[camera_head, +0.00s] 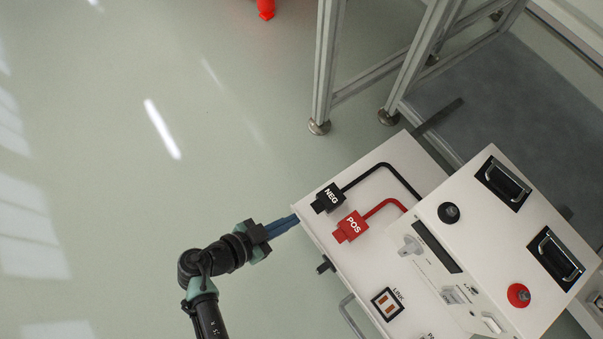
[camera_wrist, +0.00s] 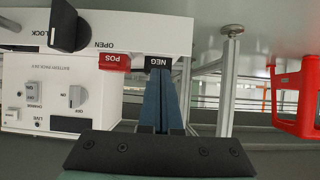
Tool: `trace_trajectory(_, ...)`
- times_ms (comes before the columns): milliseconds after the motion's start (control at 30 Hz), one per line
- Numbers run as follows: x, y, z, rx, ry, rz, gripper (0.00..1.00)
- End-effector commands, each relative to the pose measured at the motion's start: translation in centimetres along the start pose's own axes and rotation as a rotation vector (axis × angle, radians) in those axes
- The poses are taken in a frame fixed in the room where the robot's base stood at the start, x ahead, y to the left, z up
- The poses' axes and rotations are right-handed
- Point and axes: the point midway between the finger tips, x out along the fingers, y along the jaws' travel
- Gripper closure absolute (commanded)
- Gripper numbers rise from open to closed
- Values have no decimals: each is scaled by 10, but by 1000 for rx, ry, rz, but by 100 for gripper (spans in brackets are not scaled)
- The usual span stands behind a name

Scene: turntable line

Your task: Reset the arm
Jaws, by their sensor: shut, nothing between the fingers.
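My arm reaches in from the bottom of the head view. My gripper (camera_head: 296,218) has blue fingers, shut with nothing between them. The fingertips are close to the left edge of a white equipment cabinet (camera_head: 335,262). The black NEG plug (camera_head: 328,198) and red POS plug (camera_head: 350,227) lie on the cabinet, just right of the tips, each with a cable. In the wrist view the shut fingers (camera_wrist: 163,100) point towards the NEG plug (camera_wrist: 157,63), with the POS plug (camera_wrist: 115,62) left of it. Touching cannot be told.
The cabinet's raised panel carries a red button (camera_head: 518,295), a black knob (camera_head: 448,213) and black handles. Its side has a black handle (camera_head: 325,265) by OPEN and LOCK marks. A metal frame (camera_head: 328,65) stands behind. The floor left is clear. A red object (camera_wrist: 298,95) stands right.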

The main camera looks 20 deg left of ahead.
Motion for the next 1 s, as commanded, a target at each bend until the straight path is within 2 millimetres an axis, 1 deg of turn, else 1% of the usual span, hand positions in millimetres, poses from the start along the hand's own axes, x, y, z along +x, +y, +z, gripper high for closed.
trace_trajectory(33,-6,0,6,-4,2,-1,100)
trace_trajectory(100,-10,0,14,-2,1,-1,100)
trace_trajectory(267,-17,0,22,2,3,1,100)
trace_trajectory(533,-18,0,23,3,4,2,100)
trace_trajectory(600,-17,-6,13,11,-2,-1,100)
trace_trajectory(667,-15,-17,-4,22,-16,-9,100)
trace_trajectory(767,-10,-47,-52,47,-49,-44,100)
trace_trajectory(800,-8,-61,-77,58,-62,-67,100)
trace_trajectory(867,-7,-83,-118,75,-75,-113,100)
trace_trajectory(900,-7,-97,-146,85,-79,-148,100)
trace_trajectory(967,-8,-114,-189,99,-75,-202,100)
trace_trajectory(1000,-10,-124,-218,108,-67,-240,100)
